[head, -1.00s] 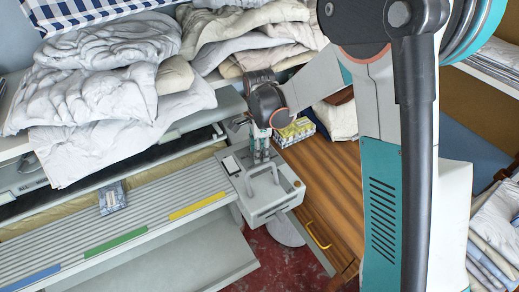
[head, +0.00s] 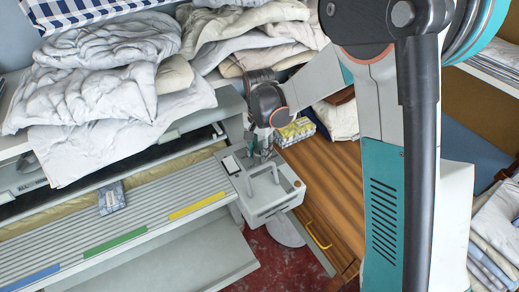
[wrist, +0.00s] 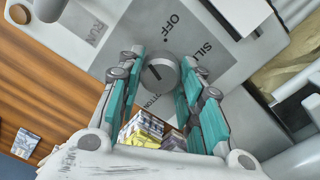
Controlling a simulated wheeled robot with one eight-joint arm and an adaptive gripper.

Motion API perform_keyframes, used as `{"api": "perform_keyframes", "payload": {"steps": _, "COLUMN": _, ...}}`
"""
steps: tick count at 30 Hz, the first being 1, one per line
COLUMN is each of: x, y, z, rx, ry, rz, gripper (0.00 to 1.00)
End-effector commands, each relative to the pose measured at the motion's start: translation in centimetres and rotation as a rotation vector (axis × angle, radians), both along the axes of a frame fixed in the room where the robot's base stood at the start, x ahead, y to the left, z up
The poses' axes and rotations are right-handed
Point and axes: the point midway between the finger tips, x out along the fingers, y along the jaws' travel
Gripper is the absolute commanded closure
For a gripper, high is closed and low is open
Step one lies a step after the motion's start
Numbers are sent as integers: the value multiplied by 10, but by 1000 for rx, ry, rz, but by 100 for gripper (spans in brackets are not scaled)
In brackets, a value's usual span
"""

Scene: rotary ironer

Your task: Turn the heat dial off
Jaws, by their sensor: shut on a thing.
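The heat dial (wrist: 160,74) is a round grey knob with a dark pointer mark, on a grey plate of the ironer's control box (head: 262,207). The plate is printed OFF above the dial, SILK to its right and COTTON below it, partly hidden. The pointer mark lies to the left of the OFF label, but I cannot tell its exact setting. My gripper (wrist: 163,62) has its teal fingers on either side of the dial and is shut on it. In the head view my gripper (head: 262,154) is over the back of the box and hides the dial.
The slatted ironer table (head: 150,222) is to the left, with linen piles (head: 95,95) behind. A wooden cabinet (head: 325,180) with a yellow handle is at the right. A small box (head: 296,130) stands behind.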

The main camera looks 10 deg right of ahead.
Motion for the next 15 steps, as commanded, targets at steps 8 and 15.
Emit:
{"api": "perform_keyframes", "payload": {"steps": 8, "x": 0, "y": 1, "z": 0, "rx": 1, "ry": -1, "rz": 262, "gripper": 90}}
{"api": "perform_keyframes", "payload": {"steps": 15, "x": 0, "y": 1, "z": 0, "rx": 1, "ry": -1, "rz": 490, "gripper": 90}}
